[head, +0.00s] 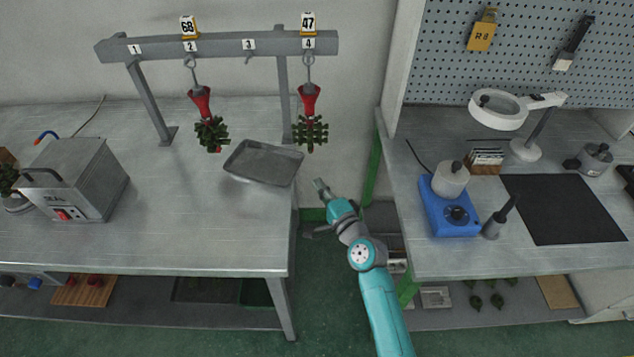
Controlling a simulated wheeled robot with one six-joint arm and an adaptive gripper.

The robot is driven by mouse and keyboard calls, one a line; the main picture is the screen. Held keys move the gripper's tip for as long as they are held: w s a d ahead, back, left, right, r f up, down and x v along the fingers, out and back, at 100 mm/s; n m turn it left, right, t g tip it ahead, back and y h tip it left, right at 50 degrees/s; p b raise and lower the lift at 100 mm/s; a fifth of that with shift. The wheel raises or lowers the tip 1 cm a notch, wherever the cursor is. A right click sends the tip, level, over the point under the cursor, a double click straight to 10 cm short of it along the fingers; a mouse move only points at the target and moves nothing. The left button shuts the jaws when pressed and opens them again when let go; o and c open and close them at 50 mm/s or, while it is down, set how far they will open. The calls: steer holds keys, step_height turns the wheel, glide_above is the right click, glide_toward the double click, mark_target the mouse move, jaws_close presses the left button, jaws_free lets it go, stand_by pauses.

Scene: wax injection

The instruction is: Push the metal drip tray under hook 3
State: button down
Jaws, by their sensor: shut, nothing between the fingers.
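The metal drip tray (262,163) is a shallow grey tray lying on the left table near its right edge, in the head view. It sits a little askew, below and in front of the numbered rail (222,47). Hook 3 (248,58) is bare, between hooks 2 and 4. My gripper (320,187) is shut and empty. In the picture it is just right of the tray's right side, apart from it, near the table's right edge. Its fingertips are small and their height is hard to tell.
Red-and-green wax trees hang from hook 2 (205,120) and hook 4 (310,120), tagged 68 and 47, flanking the tray. A grey metal box (75,180) stands at left. The table middle is clear. A right bench holds a blue heater (450,212) and a black mat (563,208).

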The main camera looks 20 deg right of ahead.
steer(key=s+d, duration=0.1)
steer(key=s, duration=0.6)
steer(key=shift+s+d, duration=0.25)
steer(key=shift+s, duration=0.15)
